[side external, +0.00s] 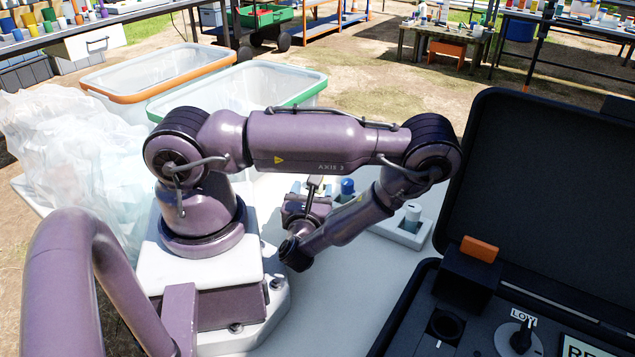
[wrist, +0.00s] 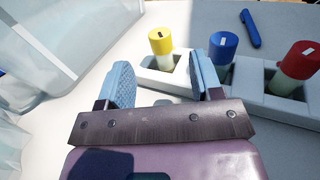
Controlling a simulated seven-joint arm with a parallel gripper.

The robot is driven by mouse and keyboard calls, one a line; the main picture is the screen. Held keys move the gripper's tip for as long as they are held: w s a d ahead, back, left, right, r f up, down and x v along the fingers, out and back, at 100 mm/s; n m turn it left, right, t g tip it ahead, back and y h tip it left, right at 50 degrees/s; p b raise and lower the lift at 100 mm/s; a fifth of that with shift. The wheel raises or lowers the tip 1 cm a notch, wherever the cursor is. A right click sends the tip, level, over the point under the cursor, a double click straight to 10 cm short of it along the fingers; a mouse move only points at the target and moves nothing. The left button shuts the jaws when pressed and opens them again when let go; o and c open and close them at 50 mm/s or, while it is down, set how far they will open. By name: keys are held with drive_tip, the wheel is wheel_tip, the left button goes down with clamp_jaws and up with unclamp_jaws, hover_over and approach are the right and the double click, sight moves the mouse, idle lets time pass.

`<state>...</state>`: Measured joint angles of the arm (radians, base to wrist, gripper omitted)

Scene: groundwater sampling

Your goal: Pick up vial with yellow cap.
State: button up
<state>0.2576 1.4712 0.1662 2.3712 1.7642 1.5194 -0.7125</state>
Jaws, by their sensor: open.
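The vial with the yellow cap (wrist: 162,42) stands upright in a pale rack (wrist: 152,78) in the wrist view, straight ahead of my gripper. My gripper (wrist: 162,72) is open and empty, with one blue padded finger on each side of the picture's line to that vial. The vial appears between the fingers but beyond them, and no contact shows. In the side external view I cannot make out the yellow cap; my arm covers that part of the table.
A blue-capped vial (wrist: 223,45) stands just beyond my right finger, and a red-capped vial (wrist: 297,58) farther right in a rack. A blue pen (wrist: 250,28) lies behind. A clear bin (wrist: 60,40) is at left. An open black case (side external: 545,180) stands right.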

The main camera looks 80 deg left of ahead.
drive_tip(key=x, duration=0.7)
drive_tip(key=c, duration=1)
wheel_tip(320, 180, up, 10)
idle(0.4)
